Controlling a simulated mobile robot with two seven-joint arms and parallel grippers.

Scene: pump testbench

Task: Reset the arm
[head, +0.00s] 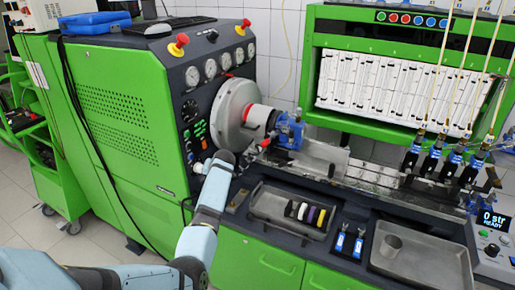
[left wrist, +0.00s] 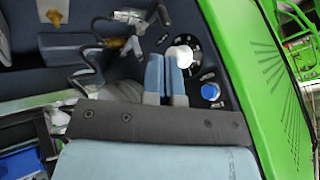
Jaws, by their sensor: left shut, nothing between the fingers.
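My left arm comes in from the lower left in the head view, its wrist in front of the lower control panel of the green test bench (head: 115,125). My left gripper (left wrist: 166,62) shows in the left wrist view with its two blue-grey fingers together and nothing between them. The fingertips are close to a white round knob (left wrist: 182,56) on the dark panel; I cannot tell whether they touch it. A blue knob (left wrist: 210,91) is to the right of the fingers. In the head view the fingers are mostly hidden by my wrist. My right gripper is not in view.
A blue pump (head: 290,130) is mounted beside the large grey disc (head: 234,112). Tiled floor (head: 35,235) is free at left.

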